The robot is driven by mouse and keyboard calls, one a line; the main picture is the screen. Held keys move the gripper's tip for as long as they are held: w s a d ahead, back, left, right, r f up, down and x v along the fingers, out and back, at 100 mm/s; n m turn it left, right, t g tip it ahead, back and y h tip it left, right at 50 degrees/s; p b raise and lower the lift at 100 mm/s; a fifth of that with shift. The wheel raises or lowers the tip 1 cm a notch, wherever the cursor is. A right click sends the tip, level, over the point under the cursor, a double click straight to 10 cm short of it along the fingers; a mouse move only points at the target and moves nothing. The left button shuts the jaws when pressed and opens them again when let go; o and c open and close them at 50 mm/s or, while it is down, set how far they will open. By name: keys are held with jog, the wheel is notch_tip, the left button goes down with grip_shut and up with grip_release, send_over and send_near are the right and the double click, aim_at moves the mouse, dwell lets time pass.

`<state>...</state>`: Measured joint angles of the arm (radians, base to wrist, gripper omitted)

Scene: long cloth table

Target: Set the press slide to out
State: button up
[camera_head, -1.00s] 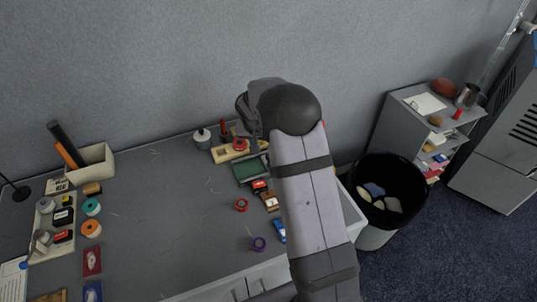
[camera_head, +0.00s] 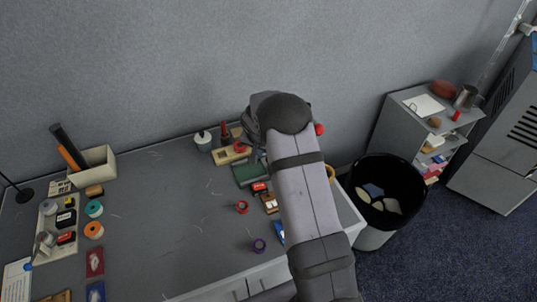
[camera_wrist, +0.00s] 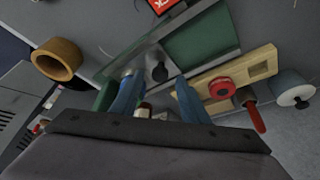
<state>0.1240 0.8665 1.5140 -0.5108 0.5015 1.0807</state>
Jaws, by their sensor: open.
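A green board with a grey metal rail (camera_wrist: 150,42) along its edge and a black knob (camera_wrist: 160,73) fills the middle of the wrist view. It may be the press slide; no label confirms it. In the head view the green board (camera_head: 247,173) is partly behind my arm. My gripper (camera_wrist: 157,84) is open, its two blue fingers on either side of the black knob in the picture. I cannot tell whether they touch it. A slotted wooden block (camera_wrist: 202,85) with a red knob (camera_wrist: 222,88) lies to the right. My gripper is hidden in the head view.
A brown tape ring (camera_wrist: 58,59) is left of the fingers in the wrist view. A red ring (camera_head: 241,207) and a purple ring (camera_head: 259,246) lie near the front. The left-middle table is mostly clear.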

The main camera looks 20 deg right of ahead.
jog(key=shift+x, duration=1.1)
grip_shut()
jog(key=shift+a, duration=0.15)
jog(key=shift+w+a+f+b, duration=0.1)
jog(key=shift+a+f+b, duration=0.05)
jog(key=shift+a+b, duration=0.15)
jog(key=a+b, duration=0.6)
jog(key=a, duration=0.3)
jog(key=shift+a+b, duration=0.15)
jog(key=shift+b, duration=0.25)
jog(key=shift+a+r, duration=0.15)
jog(key=shift+r, duration=0.05)
